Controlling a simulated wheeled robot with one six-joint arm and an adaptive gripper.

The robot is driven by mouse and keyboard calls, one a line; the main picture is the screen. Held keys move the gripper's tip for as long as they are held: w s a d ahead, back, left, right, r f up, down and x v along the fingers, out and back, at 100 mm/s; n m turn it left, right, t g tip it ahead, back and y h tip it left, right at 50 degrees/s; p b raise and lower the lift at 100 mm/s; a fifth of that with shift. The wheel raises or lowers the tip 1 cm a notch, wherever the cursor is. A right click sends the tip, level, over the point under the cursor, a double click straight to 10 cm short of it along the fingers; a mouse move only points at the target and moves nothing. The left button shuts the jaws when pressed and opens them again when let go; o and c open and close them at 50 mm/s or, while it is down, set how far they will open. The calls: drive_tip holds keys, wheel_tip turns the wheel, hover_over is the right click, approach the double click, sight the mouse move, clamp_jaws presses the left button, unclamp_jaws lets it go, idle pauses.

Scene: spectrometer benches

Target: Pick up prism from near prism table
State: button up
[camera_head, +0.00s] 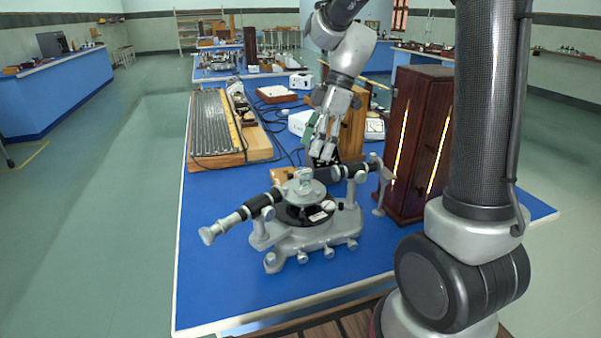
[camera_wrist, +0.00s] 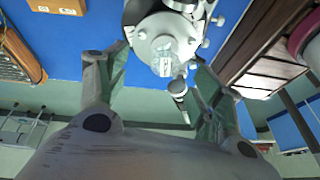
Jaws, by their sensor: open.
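A small clear glass prism (camera_head: 304,175) sits on the round prism table (camera_head: 304,190) of a grey spectrometer (camera_head: 310,238) on the blue bench. It also shows in the wrist view (camera_wrist: 163,68), between and beyond my fingers. My gripper (camera_head: 322,153) is open and empty, behind and above the prism in the head view. In the wrist view my gripper's two fingers (camera_wrist: 157,58) stand wide apart, one on each side of the prism. No contact with the prism is visible.
The spectrometer's telescope tube (camera_head: 240,215) points to the front left. A tall dark red wooden cabinet (camera_head: 418,145) stands close on the right. A slatted wooden rack (camera_head: 216,128) lies at the back left. The blue bench top (camera_head: 215,285) is clear at the front left.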

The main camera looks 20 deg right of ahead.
sight(306, 171)
drive_tip(key=a+f+n, duration=0.1)
drive_tip(key=f, duration=0.1)
drive_tip(key=s+a+f+n, duration=0.1)
drive_tip(key=f, duration=0.1)
drive_tip(key=a+f+n, duration=0.1)
drive_tip(key=f, duration=0.2)
drive_tip(key=shift+s+a, duration=0.2)
drive_tip(key=c, duration=1.2)
